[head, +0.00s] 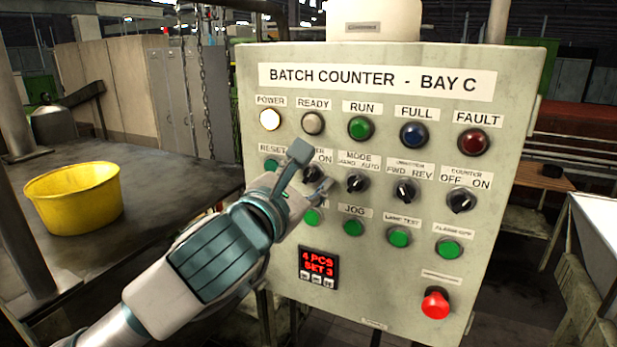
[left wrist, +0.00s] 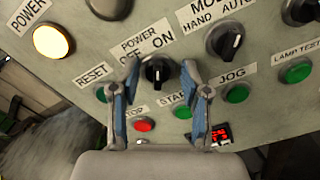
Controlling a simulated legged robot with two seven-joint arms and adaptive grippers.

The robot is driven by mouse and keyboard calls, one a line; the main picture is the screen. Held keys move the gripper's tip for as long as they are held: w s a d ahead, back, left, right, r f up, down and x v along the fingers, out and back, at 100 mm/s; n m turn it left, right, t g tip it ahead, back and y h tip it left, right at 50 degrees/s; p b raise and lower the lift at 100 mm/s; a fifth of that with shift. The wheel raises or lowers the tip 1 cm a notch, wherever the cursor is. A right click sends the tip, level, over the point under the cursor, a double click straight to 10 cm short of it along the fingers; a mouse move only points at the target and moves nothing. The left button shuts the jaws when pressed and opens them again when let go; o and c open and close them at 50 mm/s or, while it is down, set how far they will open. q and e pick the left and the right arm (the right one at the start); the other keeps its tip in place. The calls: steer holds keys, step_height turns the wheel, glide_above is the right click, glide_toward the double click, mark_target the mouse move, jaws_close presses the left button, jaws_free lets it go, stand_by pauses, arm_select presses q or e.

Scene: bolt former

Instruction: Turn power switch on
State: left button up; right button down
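The power switch (head: 311,174) is a black rotary knob on the grey batch counter panel (head: 400,275), under a POWER OFF ON label. In the head view it is partly hidden by my gripper. In the left wrist view the knob (left wrist: 157,72) shows fully, its handle close to vertical in the picture while the label is tilted. My left gripper (head: 314,170) is open in front of it. In the left wrist view its blue-grey fingers (left wrist: 160,85) stand on either side of the knob, with gaps. The white POWER lamp (head: 269,119) is lit. My right gripper is not in view.
The mode knob (head: 357,181) is close right of the power switch. The green reset button (left wrist: 102,94) and red stop button (left wrist: 144,124) are near the fingers. A red mushroom button (head: 435,304) sits low right. A yellow tub (head: 75,198) stands on the table at left.

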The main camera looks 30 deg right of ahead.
arm_select(q)
steer(key=shift+s+a+r, duration=0.1)
steer(key=shift+a, duration=0.2)
steer(key=v, duration=1.2)
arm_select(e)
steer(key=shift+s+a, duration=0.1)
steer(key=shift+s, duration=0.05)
